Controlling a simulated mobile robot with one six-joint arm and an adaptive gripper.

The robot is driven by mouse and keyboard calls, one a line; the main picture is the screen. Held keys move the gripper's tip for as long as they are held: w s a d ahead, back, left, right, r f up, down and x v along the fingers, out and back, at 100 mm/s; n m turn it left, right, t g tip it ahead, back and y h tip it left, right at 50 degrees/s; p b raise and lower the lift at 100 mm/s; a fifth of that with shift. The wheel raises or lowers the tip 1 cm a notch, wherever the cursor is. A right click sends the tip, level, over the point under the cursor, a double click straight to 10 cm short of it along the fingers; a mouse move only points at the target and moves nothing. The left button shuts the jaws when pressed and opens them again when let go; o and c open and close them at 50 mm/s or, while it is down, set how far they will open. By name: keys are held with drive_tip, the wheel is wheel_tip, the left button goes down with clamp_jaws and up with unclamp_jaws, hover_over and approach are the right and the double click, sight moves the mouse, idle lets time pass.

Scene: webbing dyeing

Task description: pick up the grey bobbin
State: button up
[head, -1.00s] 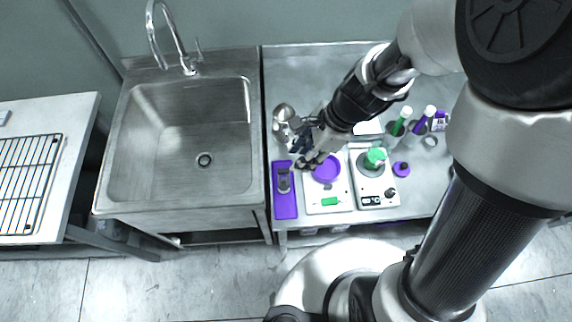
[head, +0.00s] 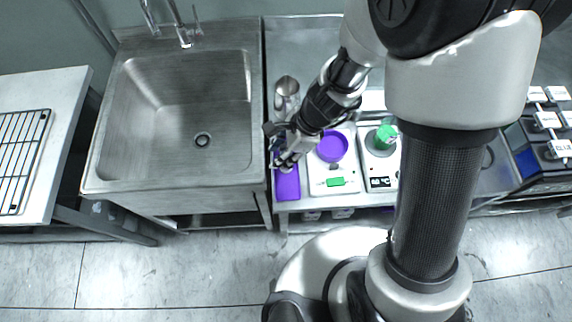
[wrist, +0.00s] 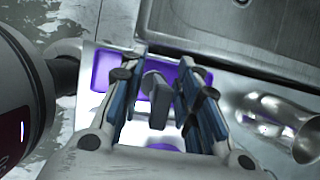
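The grey bobbin (wrist: 157,92) stands between the two fingers in the wrist view, with a gap visible on each side. It is on or just above the purple tray (wrist: 105,68); contact is hard to tell. My gripper (wrist: 159,72) is open around the bobbin and points down at the tray. In the head view my gripper (head: 279,148) is over the far part of the purple tray (head: 288,188) and hides the bobbin there.
A steel vessel (head: 286,88) stands behind my gripper; it is close on the right in the wrist view (wrist: 268,115). Right of the tray is a white scale with a purple dish (head: 332,146), then a device with a green-topped item (head: 386,134). The sink (head: 180,120) is left.

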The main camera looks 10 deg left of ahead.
drive_tip(key=shift+a+f, duration=0.2)
drive_tip(key=shift+f, duration=0.25)
drive_tip(key=shift+r, duration=0.1)
drive_tip(key=shift+c, duration=0.5)
clamp_jaws()
